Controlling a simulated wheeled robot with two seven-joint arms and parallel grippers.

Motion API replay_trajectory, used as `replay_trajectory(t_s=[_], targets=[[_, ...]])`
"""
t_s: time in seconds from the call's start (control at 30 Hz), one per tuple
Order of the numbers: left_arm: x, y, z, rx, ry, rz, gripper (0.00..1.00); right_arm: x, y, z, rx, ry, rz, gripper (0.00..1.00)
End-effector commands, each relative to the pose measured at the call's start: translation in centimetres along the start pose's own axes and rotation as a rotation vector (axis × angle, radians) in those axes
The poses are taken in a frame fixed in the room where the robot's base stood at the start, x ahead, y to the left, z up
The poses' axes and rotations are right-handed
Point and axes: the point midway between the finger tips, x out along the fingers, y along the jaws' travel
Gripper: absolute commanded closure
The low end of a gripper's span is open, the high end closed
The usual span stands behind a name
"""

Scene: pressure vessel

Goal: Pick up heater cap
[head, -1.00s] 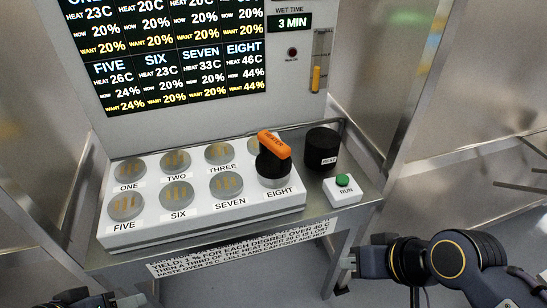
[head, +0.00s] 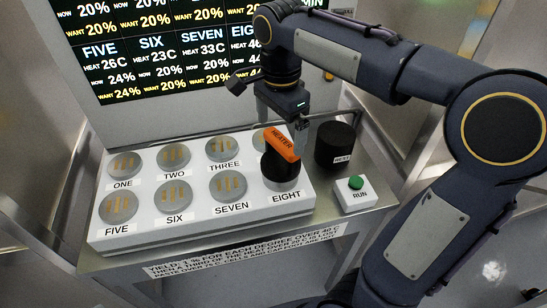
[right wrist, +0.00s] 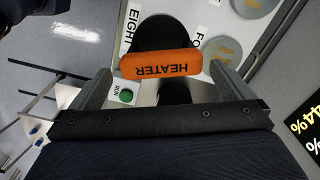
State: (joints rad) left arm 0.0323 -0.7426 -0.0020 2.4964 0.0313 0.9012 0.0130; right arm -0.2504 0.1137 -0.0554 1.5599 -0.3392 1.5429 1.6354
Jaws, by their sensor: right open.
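The heater cap (head: 281,160) is a black round cap with an orange bar handle marked HEATER. It sits on the cell marked EIGHT at the right front of the white block. My right gripper (head: 303,143) is above and just behind it, pointing down. In the right wrist view the heater cap (right wrist: 161,64) shows its orange handle just beyond and between the fingers of the open right gripper (right wrist: 160,82). No contact can be made out. My left gripper is not in view.
A black cylinder (head: 335,145) with a white label stands close on the right. A RUN box with a green button (head: 356,183) is in front of it. The white block (head: 200,225) holds several round cells. A display panel (head: 150,60) rises behind.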

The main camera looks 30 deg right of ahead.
Motion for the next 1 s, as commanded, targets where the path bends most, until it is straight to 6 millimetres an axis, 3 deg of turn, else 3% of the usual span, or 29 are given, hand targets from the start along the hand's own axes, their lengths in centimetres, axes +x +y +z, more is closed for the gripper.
replay_trajectory(t_s=[0.4, 0.7, 1.0], targets=[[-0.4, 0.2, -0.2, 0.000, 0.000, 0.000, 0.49, 5.5, -0.1, -0.5, -0.003, -0.002, 0.001, 0.00], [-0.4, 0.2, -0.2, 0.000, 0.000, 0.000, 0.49, 6.1, -0.1, -0.5, -0.003, -0.002, -0.002, 0.00], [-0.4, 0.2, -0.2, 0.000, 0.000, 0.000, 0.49, 6.1, -0.1, -0.5, -0.003, -0.003, -0.002, 0.38]])
